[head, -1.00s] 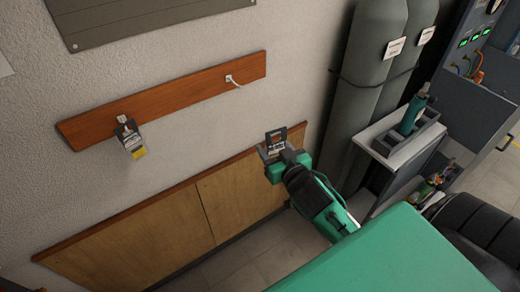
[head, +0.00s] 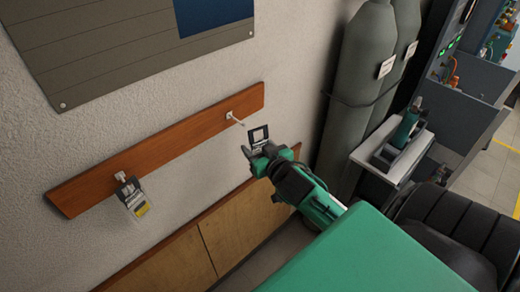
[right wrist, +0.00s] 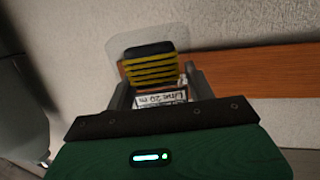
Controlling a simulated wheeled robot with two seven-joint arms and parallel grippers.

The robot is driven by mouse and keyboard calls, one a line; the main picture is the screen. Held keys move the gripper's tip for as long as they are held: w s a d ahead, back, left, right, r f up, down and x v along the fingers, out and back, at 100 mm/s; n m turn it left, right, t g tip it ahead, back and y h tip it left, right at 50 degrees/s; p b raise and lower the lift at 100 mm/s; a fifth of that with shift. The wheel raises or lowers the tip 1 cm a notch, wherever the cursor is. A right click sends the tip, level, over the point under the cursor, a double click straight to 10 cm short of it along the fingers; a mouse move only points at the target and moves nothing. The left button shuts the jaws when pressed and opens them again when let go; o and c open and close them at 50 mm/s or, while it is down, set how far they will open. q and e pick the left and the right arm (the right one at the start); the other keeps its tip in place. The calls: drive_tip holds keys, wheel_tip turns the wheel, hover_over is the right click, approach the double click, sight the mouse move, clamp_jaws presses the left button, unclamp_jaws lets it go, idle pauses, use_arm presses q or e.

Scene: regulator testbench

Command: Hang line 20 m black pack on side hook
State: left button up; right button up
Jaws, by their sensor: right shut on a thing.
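My right gripper (head: 256,153) is shut on the pack (head: 259,134), which stands up from the fingertips. In the right wrist view the pack (right wrist: 152,65) shows a dark coil with yellow bands, a clear backing and a white label reading "Line 20 m", partly covered by the gripper. The bare side hook (head: 235,119) sticks out near the right end of the wooden rail (head: 170,145). The pack is just right of and slightly below the hook's tip in the head view, apart from it in the picture. My left gripper is not in view.
Another pack with a yellow patch (head: 134,198) hangs on the rail's left hook (head: 121,176). A dark board (head: 110,62) is on the wall above. Grey gas cylinders (head: 355,90) stand to the right, with a small bench (head: 390,165) beside them.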

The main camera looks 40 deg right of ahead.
drive_tip(key=shift+w+a+f, duration=0.1)
drive_tip(key=shift+w, duration=1.05)
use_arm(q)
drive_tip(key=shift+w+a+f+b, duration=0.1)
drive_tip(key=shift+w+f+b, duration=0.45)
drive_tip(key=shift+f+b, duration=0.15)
use_arm(e)
drive_tip(key=shift+w+a+f, duration=0.1)
drive_tip(key=shift+w+f, duration=0.05)
drive_tip(key=shift+w, duration=0.85)
drive_tip(key=shift+w+a+f, duration=0.1)
drive_tip(key=shift+w+f, duration=0.05)
drive_tip(key=shift+w, duration=0.8)
drive_tip(key=shift+w+a+f, duration=0.1)
drive_tip(key=shift+w+f, duration=0.05)
drive_tip(key=shift+w, duration=0.85)
drive_tip(key=o, duration=1.1)
drive_tip(key=shift+f, duration=0.1)
